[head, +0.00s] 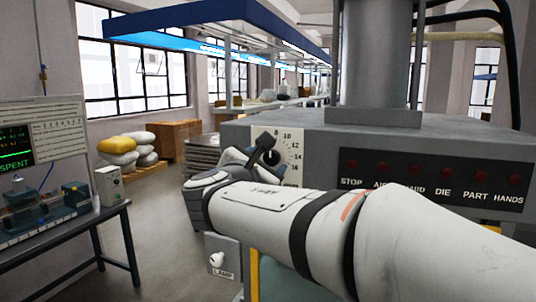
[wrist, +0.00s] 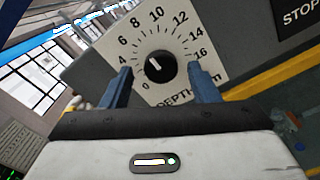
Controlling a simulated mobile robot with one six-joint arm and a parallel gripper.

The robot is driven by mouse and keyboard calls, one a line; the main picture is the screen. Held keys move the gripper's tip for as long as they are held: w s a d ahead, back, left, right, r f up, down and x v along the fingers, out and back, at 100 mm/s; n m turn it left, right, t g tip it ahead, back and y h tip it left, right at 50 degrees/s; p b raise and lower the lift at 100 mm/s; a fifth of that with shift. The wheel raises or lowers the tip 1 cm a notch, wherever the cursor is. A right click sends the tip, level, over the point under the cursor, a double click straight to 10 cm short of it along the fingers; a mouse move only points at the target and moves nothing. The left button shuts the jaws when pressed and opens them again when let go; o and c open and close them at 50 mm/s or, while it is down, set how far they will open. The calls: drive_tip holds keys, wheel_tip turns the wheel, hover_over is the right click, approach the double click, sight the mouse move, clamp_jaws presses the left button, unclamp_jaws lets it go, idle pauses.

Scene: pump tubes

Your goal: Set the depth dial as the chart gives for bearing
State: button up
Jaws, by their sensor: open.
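The depth dial is a black knob (wrist: 160,67) on a white plate (wrist: 103,53) with numbers from 0 to 16 and the word DEPTH, in the wrist view. Its white mark points up and left, roughly between 6 and 8; the exact value is hard to tell. My gripper (wrist: 159,80) is open, with one blue-grey finger on each side of the knob and gaps to it. In the head view, my gripper (head: 264,153) is in front of the dial plate (head: 292,140) and hides the knob. No chart for bearing can be read in either view.
A dark panel (head: 432,178) with red lamps lies right of the dial on the grey machine (head: 480,140). A LAMP switch (head: 217,259) is below. Open floor lies between.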

drive_tip(key=shift+x, duration=0.75)
drive_tip(key=c, duration=0.8)
drive_tip(key=shift+a, duration=0.1)
drive_tip(key=shift+c, duration=0.7)
drive_tip(key=shift+f+b, duration=0.15)
drive_tip(key=shift+b, duration=0.25)
